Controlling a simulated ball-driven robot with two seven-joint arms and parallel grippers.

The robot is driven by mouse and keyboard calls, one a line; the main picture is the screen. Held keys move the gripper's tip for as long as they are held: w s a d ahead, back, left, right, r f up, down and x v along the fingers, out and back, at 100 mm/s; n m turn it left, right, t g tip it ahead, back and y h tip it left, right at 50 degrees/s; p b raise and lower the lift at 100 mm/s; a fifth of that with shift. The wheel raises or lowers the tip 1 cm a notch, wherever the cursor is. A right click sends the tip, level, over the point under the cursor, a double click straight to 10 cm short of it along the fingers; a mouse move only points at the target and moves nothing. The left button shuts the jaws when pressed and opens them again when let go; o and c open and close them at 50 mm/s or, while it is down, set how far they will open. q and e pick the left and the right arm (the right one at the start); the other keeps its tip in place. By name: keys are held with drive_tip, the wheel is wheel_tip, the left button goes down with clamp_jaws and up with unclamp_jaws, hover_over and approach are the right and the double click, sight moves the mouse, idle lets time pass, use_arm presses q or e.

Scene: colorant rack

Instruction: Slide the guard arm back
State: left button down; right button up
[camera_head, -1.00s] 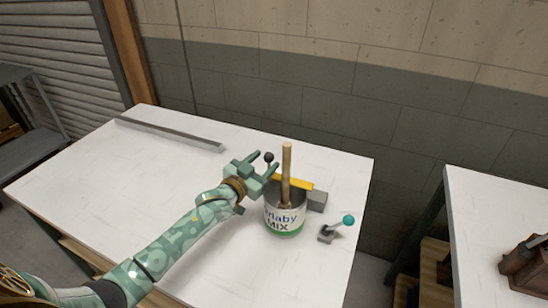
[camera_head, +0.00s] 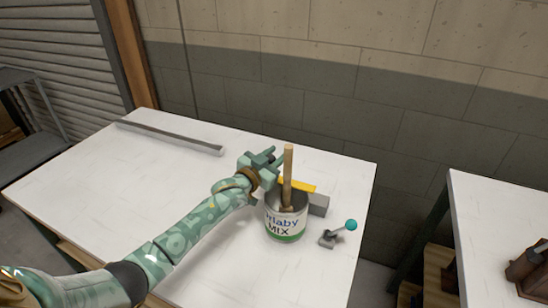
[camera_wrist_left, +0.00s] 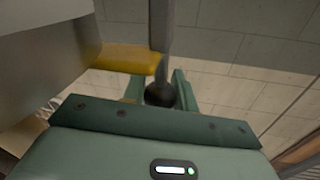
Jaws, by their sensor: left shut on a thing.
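The guard arm is a yellow bar (camera_head: 302,187) behind the paint can (camera_head: 284,222), its right end at a grey block (camera_head: 318,204). It also shows in the left wrist view as a yellow bar (camera_wrist_left: 128,58), with a dark round knob (camera_wrist_left: 160,94) near its end. My left gripper (camera_head: 272,157) is at the bar's left end, behind and left of the can. In the left wrist view its fingers (camera_wrist_left: 158,92) stand on both sides of the knob, shut on it. My right gripper is out of view.
A wooden stick (camera_head: 288,172) stands upright in the can, close to my left gripper. A small lever with a teal ball (camera_head: 351,225) stands right of the can. A long grey bar (camera_head: 168,138) lies at the back left. The table's left part (camera_head: 100,180) is clear.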

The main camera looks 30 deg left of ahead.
use_arm(q)
drive_tip(key=w+b, duration=0.1)
drive_tip(key=w, duration=0.3)
drive_tip(key=shift+a, duration=0.1)
drive_tip(key=shift+s, duration=0.1)
drive_tip(key=c, duration=1.1)
unclamp_jaws()
drive_tip(key=s+a+p, duration=0.2)
drive_tip(key=s+p, duration=0.2)
drive_tip(key=s, duration=1.2)
drive_tip(key=shift+a, duration=0.15)
